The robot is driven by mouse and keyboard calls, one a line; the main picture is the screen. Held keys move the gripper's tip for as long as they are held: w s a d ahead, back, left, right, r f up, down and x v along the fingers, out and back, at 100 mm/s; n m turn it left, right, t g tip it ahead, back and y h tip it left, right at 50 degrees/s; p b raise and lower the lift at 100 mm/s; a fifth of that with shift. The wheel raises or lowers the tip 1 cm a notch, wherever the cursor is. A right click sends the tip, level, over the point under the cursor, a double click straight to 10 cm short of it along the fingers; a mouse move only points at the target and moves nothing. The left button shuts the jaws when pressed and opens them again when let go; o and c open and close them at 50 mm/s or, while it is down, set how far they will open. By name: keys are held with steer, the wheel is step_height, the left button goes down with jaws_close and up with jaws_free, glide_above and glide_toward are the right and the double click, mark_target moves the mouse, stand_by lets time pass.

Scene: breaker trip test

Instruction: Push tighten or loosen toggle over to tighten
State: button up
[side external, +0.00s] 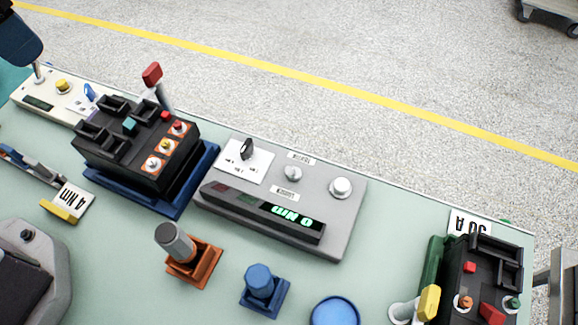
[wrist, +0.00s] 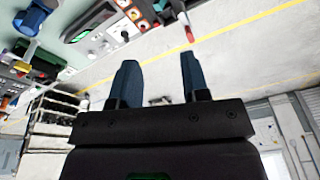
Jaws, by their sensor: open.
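A grey box (side external: 330,233) with a lit green readout (side external: 292,215) lies in the middle of the bench in the side view. A short silver toggle (side external: 293,173) stands on its top between two small white labels, whose words are too small to read. Which way it leans is unclear. The box also shows at the top of the wrist view (wrist: 88,22), small and partly cut off. My gripper (wrist: 158,68) is open and empty in the wrist view, its two dark blue fingers well apart. It is away from the toggle, and I cannot clearly pick it out in the side view.
The box also carries a black knob (side external: 246,149) and a white button (side external: 340,187). A black breaker (side external: 115,150) with a raised red-tipped lever (side external: 152,75) stands left. An orange-based post (side external: 192,262) and a blue knob (side external: 260,283) stand in front. Another breaker (side external: 480,275) is at right.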

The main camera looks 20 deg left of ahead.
steer(key=w+d+f+m+g, duration=0.1)
steer(key=w+d+f, duration=0.15)
steer(key=d, duration=0.25)
steer(key=w+d+f+m, duration=0.1)
steer(key=w+d+f, duration=0.15)
steer(key=d, duration=0.35)
steer(key=n+y, duration=0.1)
steer(key=y, duration=0.1)
glide_toward(289, 170)
steer(key=shift+g+h, duration=0.3)
steer(key=shift+g, duration=0.1)
steer(key=f, duration=0.3)
steer(key=a+f, duration=0.1)
steer(key=f, duration=0.3)
steer(key=w+f, duration=0.1)
steer(key=f, duration=0.2)
steer(key=shift+a+f, duration=0.15)
steer(key=shift+a, duration=0.05)
jaws_close()
